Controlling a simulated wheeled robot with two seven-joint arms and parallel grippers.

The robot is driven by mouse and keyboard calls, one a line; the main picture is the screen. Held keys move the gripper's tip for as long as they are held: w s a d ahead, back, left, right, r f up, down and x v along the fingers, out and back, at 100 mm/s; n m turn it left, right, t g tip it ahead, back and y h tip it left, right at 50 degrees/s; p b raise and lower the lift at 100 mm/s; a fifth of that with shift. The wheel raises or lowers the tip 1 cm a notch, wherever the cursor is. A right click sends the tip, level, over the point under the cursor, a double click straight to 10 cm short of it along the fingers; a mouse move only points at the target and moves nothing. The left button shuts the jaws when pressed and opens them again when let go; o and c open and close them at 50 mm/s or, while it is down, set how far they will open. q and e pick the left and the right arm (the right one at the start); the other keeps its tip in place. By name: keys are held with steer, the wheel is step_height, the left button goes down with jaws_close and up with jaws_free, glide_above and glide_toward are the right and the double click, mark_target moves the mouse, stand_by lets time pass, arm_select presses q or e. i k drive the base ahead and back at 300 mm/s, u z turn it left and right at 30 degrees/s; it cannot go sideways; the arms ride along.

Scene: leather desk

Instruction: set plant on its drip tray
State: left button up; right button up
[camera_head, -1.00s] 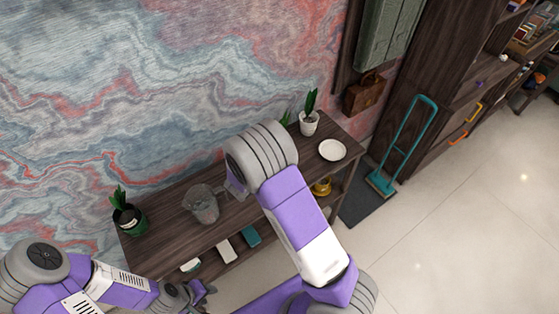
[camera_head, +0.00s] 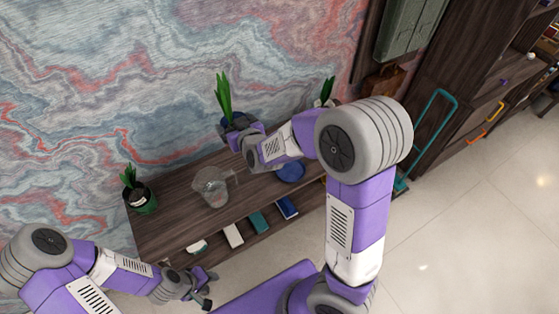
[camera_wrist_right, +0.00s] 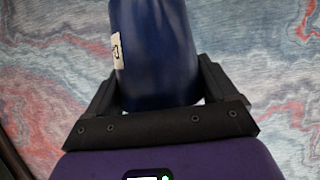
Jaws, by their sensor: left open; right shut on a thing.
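My right gripper (camera_head: 236,134) is shut on a blue pot (camera_wrist_right: 152,50) with a pale label. In the head view, the plant's tall green leaves (camera_head: 223,97) rise above my gripper, and most of the pot is hidden. The plant is held up above the wooden table, in front of the wall, and looks roughly upright. A round blue drip tray (camera_head: 291,174) lies on the table to the right of and below the plant, partly covered by my right arm. My left gripper (camera_head: 205,289) is open and empty in front of the table.
A clear glass pitcher (camera_head: 212,188) stands mid-table. A plant in a dark green pot (camera_head: 143,202) stands at the left end. A white-potted plant (camera_head: 327,91) is partly hidden behind my right arm. Books (camera_head: 233,235) lie on the lower shelf.

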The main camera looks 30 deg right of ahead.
mark_target(290, 170)
steer(key=u, duration=2.7)
steer(key=k, duration=1.75)
steer(key=z, duration=2)
steer(key=i, duration=0.5)
steer(key=z, duration=0.05)
